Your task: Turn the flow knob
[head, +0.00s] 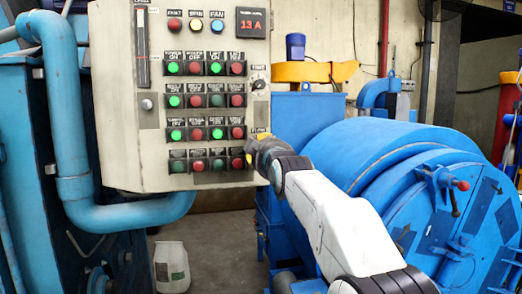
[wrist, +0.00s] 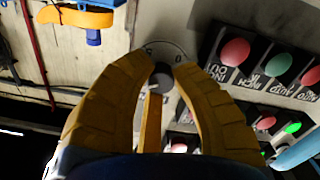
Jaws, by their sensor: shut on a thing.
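The flow knob (wrist: 161,82) is a small grey and dark knob on a round marked dial plate (wrist: 165,49) in the wrist view. In the head view my gripper (head: 253,150) reaches the lower right edge of the cream control panel (head: 112,110), just under a partly covered label. There the knob is hidden behind my gripper. The knob's pointer direction cannot be made out.
Rows of green and red buttons (head: 195,132) lie left of my gripper. Another dark knob (head: 258,84) sits higher on the panel's right edge. A red-lit display (head: 252,23) reads 13 A. A large blue drum machine (head: 390,165) stands at right, with blue pipes (head: 65,130) at left.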

